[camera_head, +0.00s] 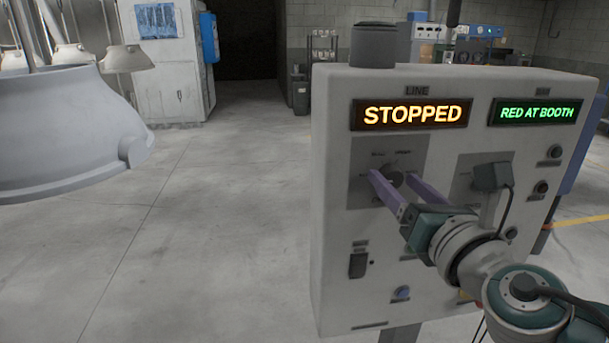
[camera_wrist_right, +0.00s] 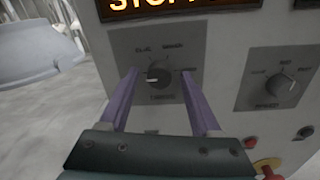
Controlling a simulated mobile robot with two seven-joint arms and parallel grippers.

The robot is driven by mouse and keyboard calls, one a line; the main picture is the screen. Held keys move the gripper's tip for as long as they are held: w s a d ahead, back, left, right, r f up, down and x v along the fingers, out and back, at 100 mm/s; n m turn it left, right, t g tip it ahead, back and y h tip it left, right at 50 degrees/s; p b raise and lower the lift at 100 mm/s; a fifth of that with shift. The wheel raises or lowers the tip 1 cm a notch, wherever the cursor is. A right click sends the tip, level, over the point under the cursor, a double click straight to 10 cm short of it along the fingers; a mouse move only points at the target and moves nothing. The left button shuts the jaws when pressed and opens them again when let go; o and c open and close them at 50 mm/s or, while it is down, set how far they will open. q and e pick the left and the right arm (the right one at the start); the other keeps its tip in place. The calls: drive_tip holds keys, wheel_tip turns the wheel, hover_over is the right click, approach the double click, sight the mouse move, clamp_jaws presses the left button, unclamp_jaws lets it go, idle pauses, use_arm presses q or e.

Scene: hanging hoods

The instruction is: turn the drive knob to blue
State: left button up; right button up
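A dark round knob (camera_head: 391,178) sits on a grey plate at the upper left of the control box. In the right wrist view this knob (camera_wrist_right: 159,73) has a pale pointer mark towards its left side. The labels around it are too blurred to read surely, so I cannot confirm it is the drive knob. My right gripper (camera_head: 392,174) is open, its two purple fingers pointing at the plate. In the wrist view its fingertips (camera_wrist_right: 160,71) stand left and right of the knob, with visible gaps. My left gripper is not in view.
The control box (camera_head: 335,240) has lit signs reading STOPPED (camera_head: 412,114) and RED AT BOOTH (camera_head: 537,111). A second knob (camera_wrist_right: 279,85) is on a plate to the right. A red button (camera_wrist_right: 267,166) is below it. A grey hood (camera_head: 65,130) hangs at left; the floor between is clear.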

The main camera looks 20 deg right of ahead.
clamp_jaws()
idle(0.3)
drive_tip(key=shift+f+m+b, duration=0.15)
drive_tip(key=shift+m+b, duration=0.95)
drive_tip(key=m+b, duration=0.2)
drive_tip(key=m, duration=0.1)
drive_tip(key=shift+m+b, duration=0.3)
drive_tip(key=m+b, duration=0.2)
drive_tip(key=m, duration=0.1)
drive_tip(key=shift+m+h+b, duration=0.3)
drive_tip(key=shift+m+b, duration=0.15)
drive_tip(key=shift+m, duration=1.15)
